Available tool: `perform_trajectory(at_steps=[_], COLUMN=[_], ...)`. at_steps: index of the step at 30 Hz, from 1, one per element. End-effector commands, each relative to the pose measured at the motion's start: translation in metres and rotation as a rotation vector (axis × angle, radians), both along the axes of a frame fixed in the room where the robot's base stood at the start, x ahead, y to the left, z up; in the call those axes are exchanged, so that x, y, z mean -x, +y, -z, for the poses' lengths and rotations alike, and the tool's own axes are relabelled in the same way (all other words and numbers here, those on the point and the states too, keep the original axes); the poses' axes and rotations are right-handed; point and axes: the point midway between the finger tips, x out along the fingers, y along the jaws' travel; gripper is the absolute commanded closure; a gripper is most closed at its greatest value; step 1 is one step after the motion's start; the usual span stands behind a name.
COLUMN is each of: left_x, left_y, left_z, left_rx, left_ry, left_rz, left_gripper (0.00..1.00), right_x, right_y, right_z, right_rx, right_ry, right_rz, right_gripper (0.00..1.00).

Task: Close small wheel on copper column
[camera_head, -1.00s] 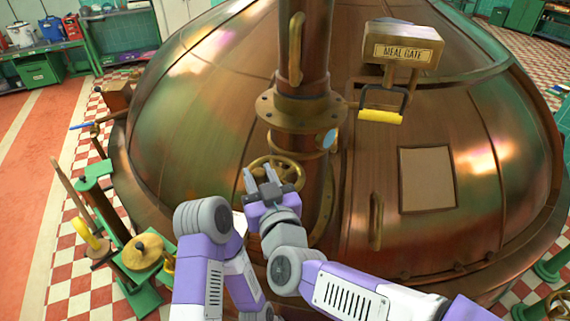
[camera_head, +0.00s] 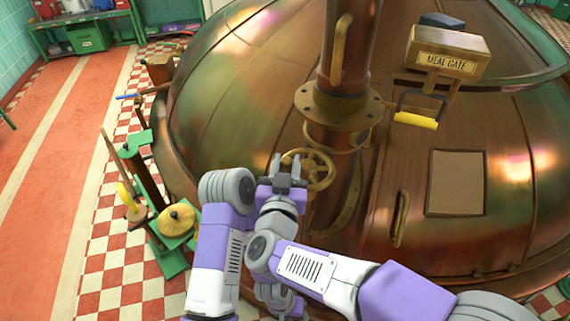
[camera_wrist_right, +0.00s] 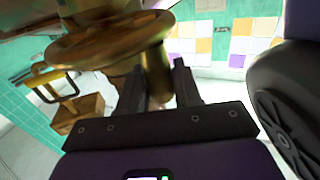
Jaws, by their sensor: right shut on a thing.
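The copper column (camera_head: 349,60) rises from the big copper kettle, with a flange around its foot. The small brass wheel (camera_head: 322,163) sits low on the column's left side; it also shows in the right wrist view (camera_wrist_right: 95,42). My right gripper (camera_head: 287,160) is at the wheel's left edge. In the right wrist view its two dark fingers (camera_wrist_right: 160,85) stand on either side of a brass handle-like part below the wheel rim, shut on it. My left arm bends up at the lower left of the right arm; its gripper is not visible.
Green stands with a brass disc (camera_head: 176,219) stand left. Open floor (camera_head: 50,170) lies farther left.

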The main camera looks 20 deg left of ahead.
Motion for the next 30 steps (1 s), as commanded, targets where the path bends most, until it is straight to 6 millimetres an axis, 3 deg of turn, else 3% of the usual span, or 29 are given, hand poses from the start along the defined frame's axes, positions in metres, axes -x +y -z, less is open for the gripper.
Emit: perform_trajectory(at_steps=[3, 4, 7, 17, 30], left_x=[0.0, 0.0, 0.0, 0.0, 0.0], left_y=[0.0, 0.0, 0.0, 0.0, 0.0], left_z=[0.0, 0.0, 0.0, 0.0, 0.0], left_rx=[0.0, 0.0, 0.0, 0.0, 0.0], left_ry=[0.0, 0.0, 0.0, 0.0, 0.0], left_rz=[0.0, 0.0, 0.0, 0.0, 0.0], left_gripper=[0.57, 0.57, 0.57, 0.57, 0.57], right_x=[0.0, 0.0, 0.0, 0.004, 0.065], right_y=[0.001, 0.001, 0.001, -0.001, -0.02], right_z=[-0.001, -0.001, -0.001, -0.001, -0.001], right_rx=[-0.001, -0.001, -0.001, -0.002, -0.002], right_ry=[-0.003, -0.003, -0.002, -0.002, -0.003], right_rz=[-0.003, -0.003, -0.002, -0.003, -0.004], right_gripper=[1.0, 0.62, 0.49, 0.49, 0.49])
